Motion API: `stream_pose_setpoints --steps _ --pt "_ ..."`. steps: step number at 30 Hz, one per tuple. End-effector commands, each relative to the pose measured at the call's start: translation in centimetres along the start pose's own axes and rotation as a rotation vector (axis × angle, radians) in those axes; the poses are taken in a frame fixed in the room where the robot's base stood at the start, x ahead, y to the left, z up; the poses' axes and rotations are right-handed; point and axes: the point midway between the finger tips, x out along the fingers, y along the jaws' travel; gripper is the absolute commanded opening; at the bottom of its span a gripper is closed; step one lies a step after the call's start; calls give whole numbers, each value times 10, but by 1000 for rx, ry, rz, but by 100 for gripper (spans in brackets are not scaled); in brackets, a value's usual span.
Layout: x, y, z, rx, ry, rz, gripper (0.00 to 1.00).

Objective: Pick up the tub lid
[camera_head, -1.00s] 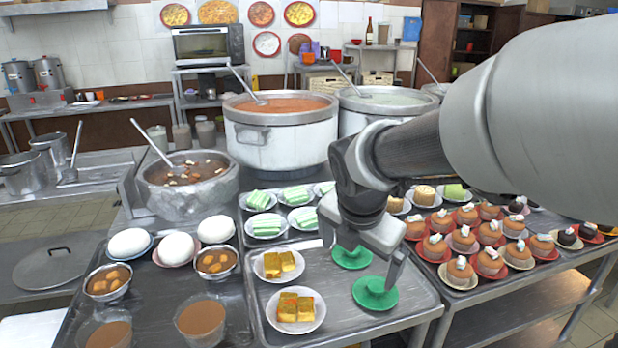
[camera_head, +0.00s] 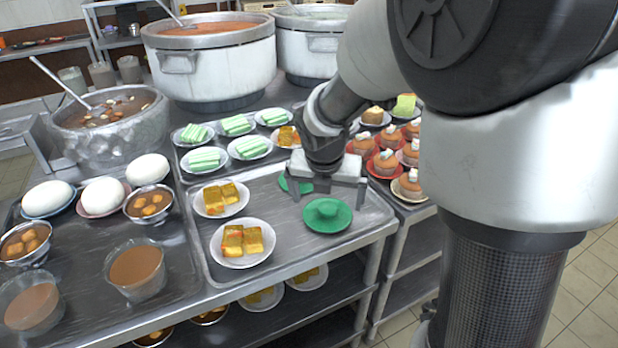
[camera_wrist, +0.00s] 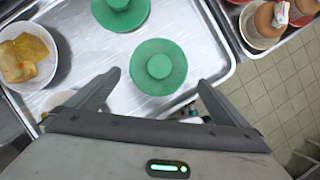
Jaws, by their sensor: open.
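Two green round lids with centre knobs lie on the metal tray (camera_head: 225,272). The nearer lid (camera_head: 327,216) is near the tray's front right; it also shows whole in the wrist view (camera_wrist: 160,84). The farther lid (camera_head: 292,187) is partly hidden by my gripper in the head view and cut by the top edge of the wrist view (camera_wrist: 122,18). My gripper (camera_head: 329,198) is open and empty, pointing down above the tray by the nearer lid. In the wrist view its fingertips (camera_wrist: 158,79) spread to either side of that lid, apart from it.
Plates of yellow-brown squares (camera_head: 243,262) sit left of the lids. Plates of green slices (camera_head: 205,160) stand behind. Cupcakes (camera_head: 386,163) crowd the table to the right. Large pots (camera_head: 210,70) stand at the back. Glass cups (camera_head: 136,270) are at the left.

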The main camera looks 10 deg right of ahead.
Motion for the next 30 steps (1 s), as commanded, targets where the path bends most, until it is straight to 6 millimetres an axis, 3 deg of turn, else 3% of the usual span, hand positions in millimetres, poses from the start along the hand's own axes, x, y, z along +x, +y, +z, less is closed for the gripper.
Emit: stream_pose_setpoints --steps 8,16,24,30 --pt "18 1 -2 -1 0 1 100" --pt "57 2 -6 1 1 -1 100" --pt "60 2 -4 1 -1 1 100" --pt "60 2 -4 1 -1 1 73"
